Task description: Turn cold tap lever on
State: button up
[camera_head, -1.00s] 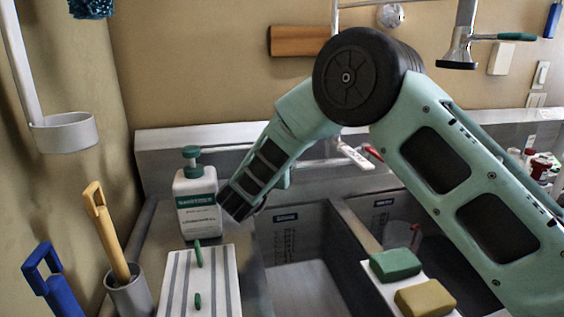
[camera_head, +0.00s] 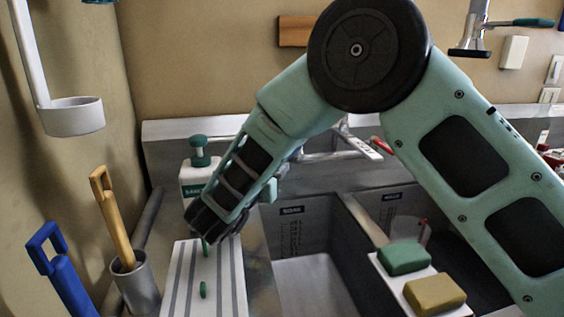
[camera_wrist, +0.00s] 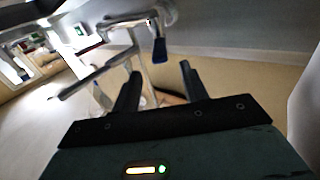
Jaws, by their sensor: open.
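The cold tap lever, with a dark blue grip (camera_wrist: 159,50), hangs from the tap body (camera_wrist: 166,14) in the wrist view. It lies ahead of my gripper (camera_wrist: 160,71), roughly in line with the gap between the two fingers. The fingers are apart, with nothing held between them. In the head view, the tap spout (camera_head: 330,156) and a red lever (camera_head: 381,146) show behind my arm; the blue grip is mostly hidden there. My gripper (camera_head: 212,222) appears there above the striped drainboard, in front of the sanitizer bottle.
The sanitizer bottle (camera_head: 196,179) stands left of the sink (camera_head: 308,280). A striped white board (camera_head: 176,285) lies in front. Green (camera_head: 404,258) and yellow (camera_head: 435,294) sponges sit on the divider. A brush holder (camera_head: 138,288) stands at left.

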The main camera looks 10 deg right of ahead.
jog(key=v, duration=0.7)
jog(key=shift+b, duration=0.35)
jog(key=shift+s, duration=0.1)
